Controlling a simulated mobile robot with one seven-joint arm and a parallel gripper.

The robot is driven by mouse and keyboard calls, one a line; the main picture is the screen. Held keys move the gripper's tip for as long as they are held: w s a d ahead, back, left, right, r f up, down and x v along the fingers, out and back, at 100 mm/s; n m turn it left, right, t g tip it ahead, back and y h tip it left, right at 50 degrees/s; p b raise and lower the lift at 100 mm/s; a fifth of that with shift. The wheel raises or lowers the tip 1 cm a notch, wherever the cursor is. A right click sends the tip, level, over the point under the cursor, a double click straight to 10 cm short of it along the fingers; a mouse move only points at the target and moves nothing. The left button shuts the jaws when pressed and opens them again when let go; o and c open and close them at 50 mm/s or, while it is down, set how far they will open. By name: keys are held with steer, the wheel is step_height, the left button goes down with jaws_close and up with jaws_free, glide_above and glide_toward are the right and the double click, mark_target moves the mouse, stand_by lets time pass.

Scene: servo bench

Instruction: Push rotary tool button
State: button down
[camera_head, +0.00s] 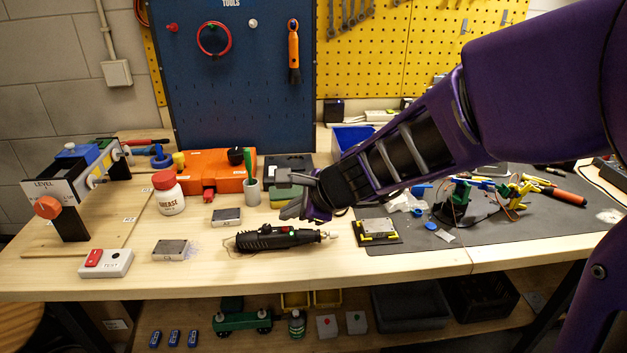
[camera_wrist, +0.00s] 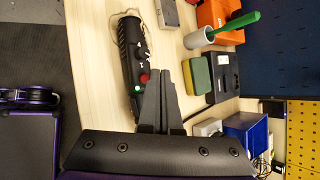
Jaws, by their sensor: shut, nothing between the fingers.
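The black rotary tool (camera_head: 280,239) lies on its side on the wooden bench, near the front edge. In the wrist view the tool (camera_wrist: 131,45) has a red button (camera_wrist: 145,77) and a small lit green spot (camera_wrist: 137,88) beside it. My gripper (camera_head: 286,212) is above and just behind the tool in the head view. In the wrist view its fingers (camera_wrist: 164,68) are together and empty, and their tips point past the tool on the red button's side. I cannot tell whether a finger touches the tool.
A green and yellow sponge (camera_wrist: 196,76) and a grey cup (camera_head: 252,192) with a green handle stand behind. Small metal blocks (camera_head: 171,250) and a grease jar (camera_head: 168,194) are to the left. A board on a dark mat (camera_head: 378,232) lies right of the tool.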

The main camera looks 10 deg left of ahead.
mark_target(291, 232)
step_height(291, 232, up, 5)
steer(key=p, duration=0.4)
steer(key=shift+r, duration=0.1)
steer(key=shift+w, duration=0.1)
